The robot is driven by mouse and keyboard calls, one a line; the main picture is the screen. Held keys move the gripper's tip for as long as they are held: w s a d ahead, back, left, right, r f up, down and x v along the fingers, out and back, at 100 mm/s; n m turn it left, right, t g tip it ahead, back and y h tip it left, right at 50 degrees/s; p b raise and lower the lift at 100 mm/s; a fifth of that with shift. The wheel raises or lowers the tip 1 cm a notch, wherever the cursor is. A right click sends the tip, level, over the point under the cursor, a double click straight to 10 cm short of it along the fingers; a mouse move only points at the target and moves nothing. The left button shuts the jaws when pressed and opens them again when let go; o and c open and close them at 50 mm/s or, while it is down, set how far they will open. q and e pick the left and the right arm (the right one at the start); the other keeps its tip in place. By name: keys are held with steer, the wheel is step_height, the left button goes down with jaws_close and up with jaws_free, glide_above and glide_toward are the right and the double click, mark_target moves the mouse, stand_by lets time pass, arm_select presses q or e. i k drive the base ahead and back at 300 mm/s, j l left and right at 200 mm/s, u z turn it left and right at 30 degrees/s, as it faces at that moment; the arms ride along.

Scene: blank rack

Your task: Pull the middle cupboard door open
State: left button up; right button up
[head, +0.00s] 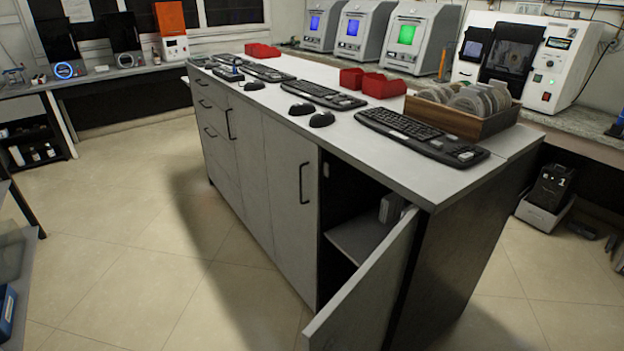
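The grey island cabinet (425,186) stands in the centre of the head view with a row of cupboard doors along its front. The middle cupboard door (288,205) is flat against the cabinet front and looks shut. It has a dark vertical bar handle (304,183) near its right edge. The right cupboard door (365,285) stands swung out, showing a shelf (358,238) with some grey items inside. The left cupboard door (249,165) is shut, with a dark handle (228,124) at its left edge. Neither gripper is in view.
Keyboards (410,130), mice, red bins (383,86) and a wooden tray (462,118) of discs sit on the island top. The open right door juts into the floor space. The tiled floor (200,285) before the middle door is clear.

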mark_target(294, 161)
steer(key=j+z, duration=0.3)
steer(key=j, duration=0.15)
steer(key=j+z, duration=0.65)
steer(key=j, duration=0.2)
steer(key=k+j+z, duration=0.15)
steer(key=j+z, duration=0.5)
steer(key=j, duration=0.2)
steer(key=j+z, duration=0.3)
steer(key=j, duration=0.2)
